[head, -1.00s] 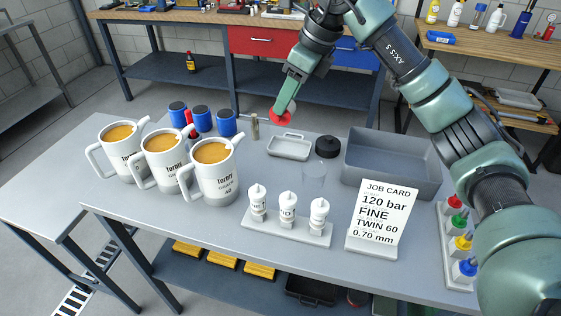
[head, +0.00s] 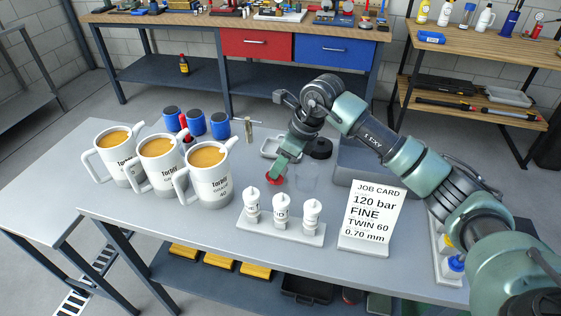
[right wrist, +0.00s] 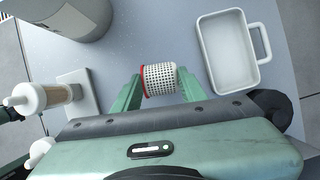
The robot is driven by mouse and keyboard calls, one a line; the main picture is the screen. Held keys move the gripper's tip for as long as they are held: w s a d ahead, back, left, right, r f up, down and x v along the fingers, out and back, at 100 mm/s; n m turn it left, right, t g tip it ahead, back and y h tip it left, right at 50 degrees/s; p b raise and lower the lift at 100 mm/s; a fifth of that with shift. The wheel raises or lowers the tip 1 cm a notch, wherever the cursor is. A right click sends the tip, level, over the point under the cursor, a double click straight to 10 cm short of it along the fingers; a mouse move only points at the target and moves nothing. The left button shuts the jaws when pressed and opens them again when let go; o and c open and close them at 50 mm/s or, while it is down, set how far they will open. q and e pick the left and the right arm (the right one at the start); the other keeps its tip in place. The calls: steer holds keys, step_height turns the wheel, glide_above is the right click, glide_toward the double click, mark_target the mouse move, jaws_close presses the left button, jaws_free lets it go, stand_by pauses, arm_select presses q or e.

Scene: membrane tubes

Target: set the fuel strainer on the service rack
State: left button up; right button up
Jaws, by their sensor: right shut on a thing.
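The fuel strainer (right wrist: 161,79) is a short white perforated cylinder with a red rim, lying sideways between my fingers in the right wrist view. My right gripper (right wrist: 157,85) is shut on it. In the head view the right gripper (head: 281,168) points down over the table, and only the strainer's red end (head: 275,179) shows. It is behind a white rack (head: 281,231) that carries several white-capped cartridges. Part of that rack (right wrist: 80,97) shows at left in the right wrist view. I cannot tell whether the strainer touches the table. My left gripper is not in view.
Three white jugs of amber liquid (head: 208,178) stand to the left. A job card (head: 371,218) stands to the right, in front of a grey bin (head: 358,174). A white tray (right wrist: 233,50) is nearby.

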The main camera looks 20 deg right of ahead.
steer(key=shift+f, duration=0.25)
steer(key=o, duration=1.3)
